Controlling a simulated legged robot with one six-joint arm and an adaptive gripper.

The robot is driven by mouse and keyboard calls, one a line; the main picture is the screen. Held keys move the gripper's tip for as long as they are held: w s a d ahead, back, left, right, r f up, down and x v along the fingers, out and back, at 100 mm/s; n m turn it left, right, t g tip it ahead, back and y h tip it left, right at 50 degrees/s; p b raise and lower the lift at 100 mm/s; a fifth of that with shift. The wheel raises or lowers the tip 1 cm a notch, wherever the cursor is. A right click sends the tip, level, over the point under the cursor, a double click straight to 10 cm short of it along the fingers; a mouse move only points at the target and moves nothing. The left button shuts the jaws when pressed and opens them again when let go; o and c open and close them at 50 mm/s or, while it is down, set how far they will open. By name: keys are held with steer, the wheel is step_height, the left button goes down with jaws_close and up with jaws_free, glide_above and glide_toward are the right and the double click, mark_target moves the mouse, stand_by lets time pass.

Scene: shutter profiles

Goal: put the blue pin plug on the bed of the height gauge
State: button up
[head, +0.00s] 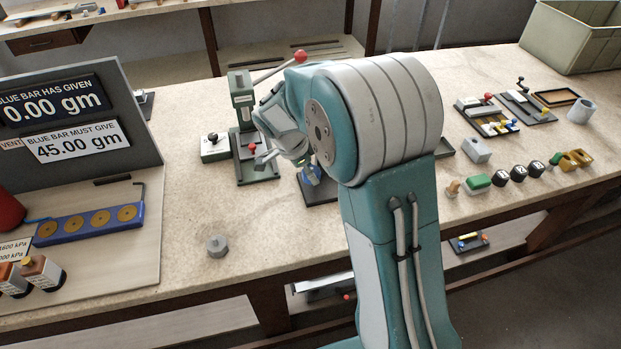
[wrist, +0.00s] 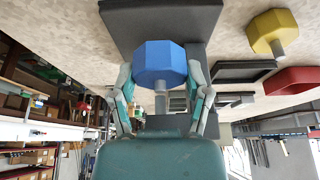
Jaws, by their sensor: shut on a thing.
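The blue pin plug (wrist: 160,60) has a faceted blue head and a grey pin. In the wrist view it sits between the two fingers of my gripper (wrist: 160,74), which is shut on it.
A green lever press (head: 243,100) with a red knob stands left of my arm. A grey hex-shaped piece (head: 217,246) lies on the bench, with clear room around it.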

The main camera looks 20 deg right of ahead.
steer(key=shift+f, duration=1.45)
steer(key=shift+f, duration=0.1)
steer(key=o, duration=1.3)
steer(key=shift+c, duration=0.2)
steer(key=v, duration=1.2)
steer(key=s+d+r+n+t+y, duration=0.2)
steer(key=s+d+r+n+y, duration=0.15)
steer(key=s+r+n, duration=0.65)
steer(key=s+d+f+n+t+y, duration=0.1)
steer(key=s+n+t, duration=0.2)
steer(key=s+n, duration=0.5)
steer(key=s, duration=0.7)
steer(key=shift+f+t, duration=0.25)
steer(key=shift+t, duration=0.05)
